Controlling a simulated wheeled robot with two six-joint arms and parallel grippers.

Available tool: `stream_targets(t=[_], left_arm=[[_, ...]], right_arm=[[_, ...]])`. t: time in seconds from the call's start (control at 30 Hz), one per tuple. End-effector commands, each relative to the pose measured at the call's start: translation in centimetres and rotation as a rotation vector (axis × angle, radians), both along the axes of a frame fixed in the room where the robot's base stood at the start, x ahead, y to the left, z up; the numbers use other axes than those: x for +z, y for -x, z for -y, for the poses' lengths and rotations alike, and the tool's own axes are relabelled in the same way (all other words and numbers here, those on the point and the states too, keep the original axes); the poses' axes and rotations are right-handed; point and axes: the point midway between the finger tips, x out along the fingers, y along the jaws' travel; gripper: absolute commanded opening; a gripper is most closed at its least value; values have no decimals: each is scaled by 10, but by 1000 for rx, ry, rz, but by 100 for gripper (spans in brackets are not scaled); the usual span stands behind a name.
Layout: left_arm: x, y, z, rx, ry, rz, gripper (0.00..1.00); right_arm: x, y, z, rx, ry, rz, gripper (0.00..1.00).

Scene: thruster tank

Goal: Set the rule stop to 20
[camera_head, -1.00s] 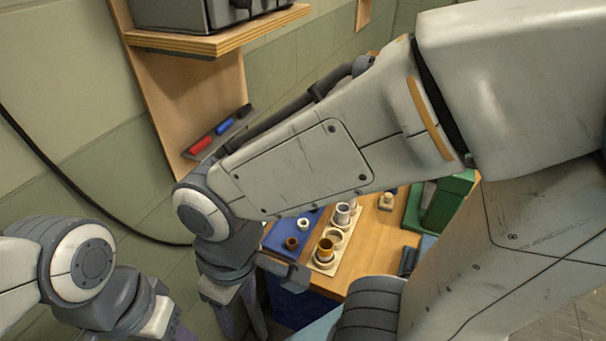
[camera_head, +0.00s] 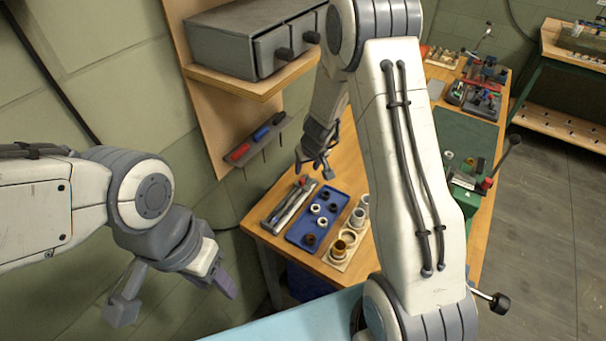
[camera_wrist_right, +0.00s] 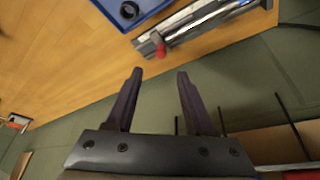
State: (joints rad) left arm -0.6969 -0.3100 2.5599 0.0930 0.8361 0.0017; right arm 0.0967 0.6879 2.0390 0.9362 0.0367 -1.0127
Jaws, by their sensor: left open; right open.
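A metal rule fixture (camera_head: 286,212) lies at the left edge of the wooden bench, beside the blue tray. A small red piece on it, perhaps the stop's knob, shows at its far end. In the right wrist view the rule (camera_wrist_right: 200,20) lies beyond the fingertips, with the red knob (camera_wrist_right: 161,50) at its near end; its marks are too small to read. My right gripper (camera_head: 313,168) is open and empty, above and beyond the fixture's far end; its fingers show in the wrist view (camera_wrist_right: 160,73). My left gripper (camera_head: 172,298) is open and empty, left of the bench.
A blue tray (camera_head: 302,236) with several rings sits right of the rule. A cream holder (camera_head: 332,262) with cylindrical parts stands beside it. A shelf with a grey drawer box (camera_head: 243,40) and a rack of coloured handles (camera_head: 256,141) are on the wall. A green machine (camera_head: 462,198) stands to the right.

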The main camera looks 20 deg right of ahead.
Motion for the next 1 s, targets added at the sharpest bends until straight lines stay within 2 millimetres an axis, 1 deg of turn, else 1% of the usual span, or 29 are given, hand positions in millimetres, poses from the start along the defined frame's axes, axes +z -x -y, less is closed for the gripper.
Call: stream_targets(t=[0.03, 0.2, 0.4, 0.5, 0.6, 0.9, 0.93, 0.97, 1.0], left_arm=[[-8, 0, 0, 1, 0, 0, 50], [-24, 0, 0, 1, 0, 0, 50], [-36, 0, 0, 0, 0, 0, 50], [-39, 0, 0, 0, 0, 0, 50], [-40, 0, 0, 0, 0, 0, 50], [-40, 0, 0, 0, 0, 0, 50], [-40, 0, 0, 0, 0, 0, 50], [-40, 0, 0, 0, 0, 0, 50], [-40, 0, 0, 0, 0, 0, 50]], right_arm=[[-13, -2, 0, 1, -1, -3, 54], [-43, -14, -1, 2, -2, -3, 54], [-73, -27, -1, 3, -1, -2, 54], [-82, -32, -1, 3, -2, -2, 54], [-87, -35, -1, 2, -2, -1, 54], [-88, -36, -1, 3, -2, -1, 54], [-89, -36, -1, 3, -2, -1, 50], [-88, -36, -1, 3, -2, -1, 39], [-88, -36, -1, 3, -2, -1, 24]])
